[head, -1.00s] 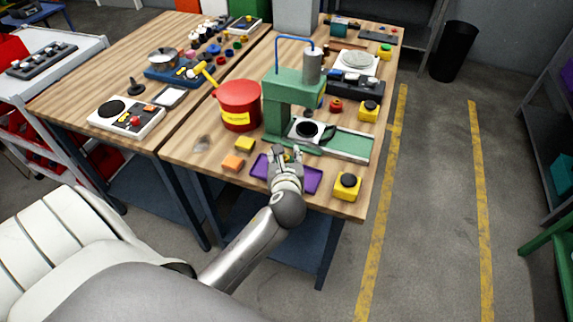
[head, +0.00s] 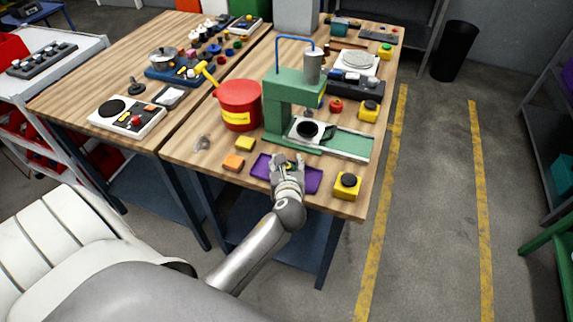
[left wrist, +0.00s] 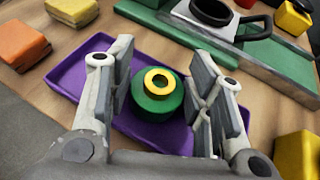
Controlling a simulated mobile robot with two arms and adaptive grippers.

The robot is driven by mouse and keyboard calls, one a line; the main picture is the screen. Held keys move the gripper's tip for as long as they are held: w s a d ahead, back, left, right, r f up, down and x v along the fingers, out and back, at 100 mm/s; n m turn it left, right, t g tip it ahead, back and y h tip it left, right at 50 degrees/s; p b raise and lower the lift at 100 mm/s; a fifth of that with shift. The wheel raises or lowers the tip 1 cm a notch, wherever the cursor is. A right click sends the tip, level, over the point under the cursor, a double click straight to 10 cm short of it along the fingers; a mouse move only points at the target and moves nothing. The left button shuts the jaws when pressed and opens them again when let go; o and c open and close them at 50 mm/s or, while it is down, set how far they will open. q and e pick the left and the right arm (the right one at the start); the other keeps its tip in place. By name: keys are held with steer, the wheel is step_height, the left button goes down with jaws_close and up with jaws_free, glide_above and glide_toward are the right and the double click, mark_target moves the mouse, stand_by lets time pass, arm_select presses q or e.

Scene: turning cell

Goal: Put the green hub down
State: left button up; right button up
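The green hub (left wrist: 157,98), with a yellow ring around its central hole, stands upright on the purple tray (left wrist: 70,78) in the left wrist view. My left gripper (left wrist: 161,72) is open. Its two fingers are on either side of the hub, with a visible gap on each side. In the head view the left gripper (head: 287,162) is over the middle of the purple tray (head: 313,181) near the table's front edge, and it mostly hides the hub. My right gripper is in neither view.
The green press (head: 283,105) stands just behind the tray. A yellow button box (head: 347,186) is to the right. An orange block (head: 233,162) and a yellow block (head: 245,144) lie to the left. A red bucket (head: 240,105) stands behind them.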

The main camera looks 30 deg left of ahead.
arm_select(q)
steer(key=shift+o, duration=1.1)
steer(key=shift+r, duration=0.1)
steer(key=v, duration=1.2)
steer(key=shift+b, duration=0.45)
